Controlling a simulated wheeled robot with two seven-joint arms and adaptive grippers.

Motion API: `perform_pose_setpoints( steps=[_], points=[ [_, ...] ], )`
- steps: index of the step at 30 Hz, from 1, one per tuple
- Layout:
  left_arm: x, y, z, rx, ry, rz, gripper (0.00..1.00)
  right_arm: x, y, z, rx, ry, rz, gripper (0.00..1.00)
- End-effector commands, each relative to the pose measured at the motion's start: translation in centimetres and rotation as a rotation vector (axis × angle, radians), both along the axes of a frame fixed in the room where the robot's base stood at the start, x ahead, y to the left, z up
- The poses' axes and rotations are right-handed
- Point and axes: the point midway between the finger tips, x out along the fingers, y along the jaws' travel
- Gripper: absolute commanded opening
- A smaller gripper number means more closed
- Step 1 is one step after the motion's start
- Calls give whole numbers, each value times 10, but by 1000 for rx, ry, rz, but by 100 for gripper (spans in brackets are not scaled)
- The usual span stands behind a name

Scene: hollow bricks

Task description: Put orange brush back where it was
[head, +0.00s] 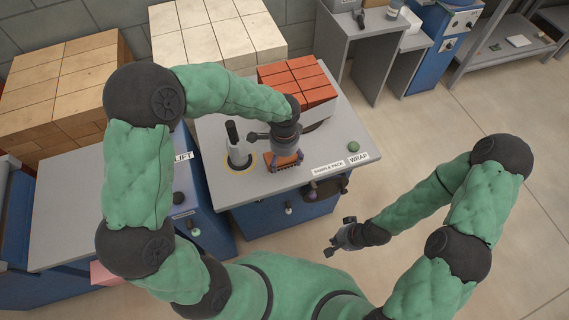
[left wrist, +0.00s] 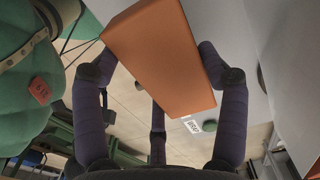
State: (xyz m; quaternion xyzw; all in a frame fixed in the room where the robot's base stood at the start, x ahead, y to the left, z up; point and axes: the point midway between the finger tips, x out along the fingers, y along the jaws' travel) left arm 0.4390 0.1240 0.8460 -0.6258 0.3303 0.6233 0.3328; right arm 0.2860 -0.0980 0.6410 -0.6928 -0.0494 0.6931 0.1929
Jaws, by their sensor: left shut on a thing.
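Labels SAMPLE PACK (head: 328,168) and WRAP (head: 359,158) and a green button (head: 353,146) are at the right front. Pale block stacks (head: 66,85) stand behind.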

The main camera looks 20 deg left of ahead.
Motion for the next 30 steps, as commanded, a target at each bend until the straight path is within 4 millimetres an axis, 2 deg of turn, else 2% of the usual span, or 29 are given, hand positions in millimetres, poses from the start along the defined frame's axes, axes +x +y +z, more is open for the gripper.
perform_pose_setpoints(
  steps=[3, 6, 19, 20, 21, 22, 30],
  points=[
    [0, -1, -22, 1, 3, 0, 38, 0, 0, -13, 0, 0, 0, 0],
    [1, 0, -33, 0, 1, 0, 38, 0, 0, -20, 0, 0, 0, 0],
    [1, 0, -37, -1, 1, -1, 38, 0, 0, -21, 0, 0, 0, 0],
    [1, 0, -36, 0, 1, -1, 82, 0, 0, -20, 0, 0, 0, 0],
    [1, 0, -36, 0, 1, -1, 93, 0, 0, -20, 0, 0, 0, 0],
    [0, 0, -36, 0, 1, -1, 97, 0, 0, -20, 0, 0, 0, 0],
    [0, 0, -36, 0, 1, 0, 97, 0, 0, -20, 0, 0, 0, 0]
  ],
)
